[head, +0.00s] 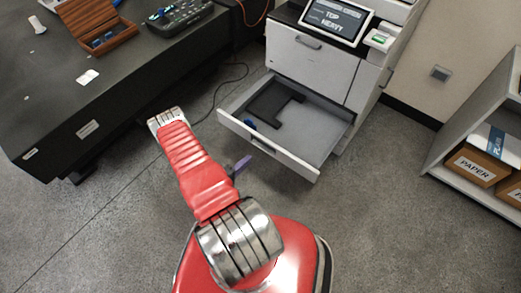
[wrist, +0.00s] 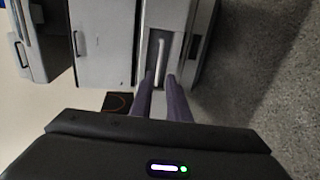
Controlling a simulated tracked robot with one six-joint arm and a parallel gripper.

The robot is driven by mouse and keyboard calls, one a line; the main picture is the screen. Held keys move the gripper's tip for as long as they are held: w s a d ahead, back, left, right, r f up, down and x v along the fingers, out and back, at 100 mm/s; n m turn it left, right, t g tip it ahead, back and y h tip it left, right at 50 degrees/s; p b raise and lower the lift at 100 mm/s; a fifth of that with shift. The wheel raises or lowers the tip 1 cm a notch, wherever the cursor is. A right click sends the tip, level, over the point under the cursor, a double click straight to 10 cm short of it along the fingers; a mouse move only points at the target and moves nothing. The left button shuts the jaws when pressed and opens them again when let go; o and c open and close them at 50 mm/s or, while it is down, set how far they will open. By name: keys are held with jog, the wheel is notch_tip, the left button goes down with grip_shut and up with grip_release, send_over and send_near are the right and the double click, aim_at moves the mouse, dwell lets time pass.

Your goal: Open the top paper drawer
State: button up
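The white and grey printer (head: 312,72) stands at the back in the head view. A paper drawer (head: 318,133) low in its front is pulled well out. A dark plate and a small blue part lie inside it. In the head view, one purple finger of my gripper (head: 242,163) shows just outside the drawer's front. In the wrist view, turned sideways, the two purple fingers of my gripper (wrist: 161,78) are apart, with the drawer's pale bar handle (wrist: 161,60) in line with the gap between their tips. I cannot tell whether they touch it.
A closed panel with its own handle (head: 308,43) is above the drawer. The printer's screen (head: 337,20) reads "TOP HEAVY". A dark table (head: 100,110) stands left, with a cable on the floor beside it. A shelf (head: 455,181) with paper boxes stands right. Floor right of the drawer is clear.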

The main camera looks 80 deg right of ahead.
aim_at(261, 148)
jog(key=shift+x, duration=6)
grip_shut()
jog(key=shift+a+f, duration=0.15)
